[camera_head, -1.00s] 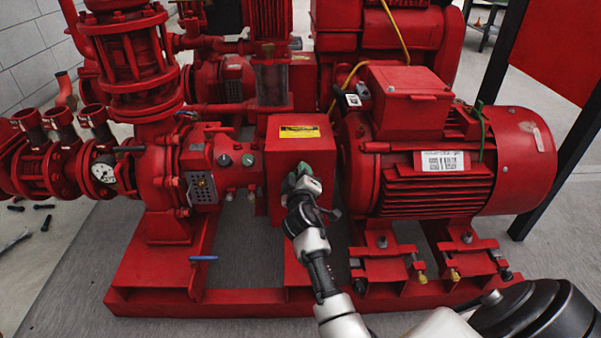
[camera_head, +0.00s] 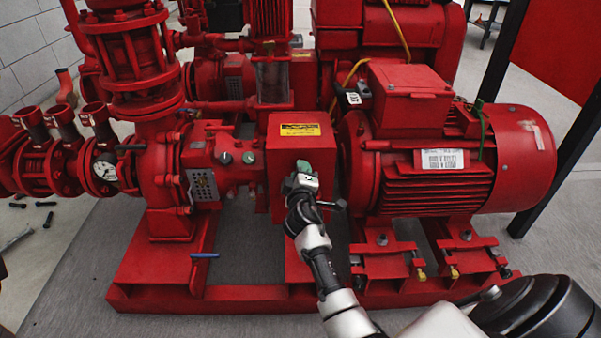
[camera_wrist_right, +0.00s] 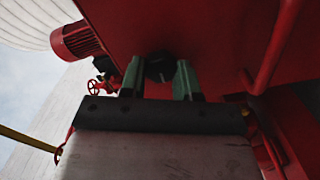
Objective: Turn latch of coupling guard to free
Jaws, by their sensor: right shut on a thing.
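The coupling guard (camera_head: 285,150) is a red box with a yellow label on top, standing between the pump and the motor. In the right wrist view, the latch (camera_wrist_right: 159,66) is a small dark round knob on the guard's red face (camera_wrist_right: 215,45). My right gripper (camera_head: 303,166) is at the guard's front face. In the right wrist view its green fingers (camera_wrist_right: 160,80) stand on either side of the latch and are shut on it. In the head view the gripper hides the latch. My left gripper is not in view.
The red motor (camera_head: 430,165) stands close to the right of the guard. The pump (camera_head: 165,165) with valves and a gauge is on the left. The red base frame (camera_head: 250,300) runs along the front. Loose bolts (camera_head: 47,220) lie on the floor at left.

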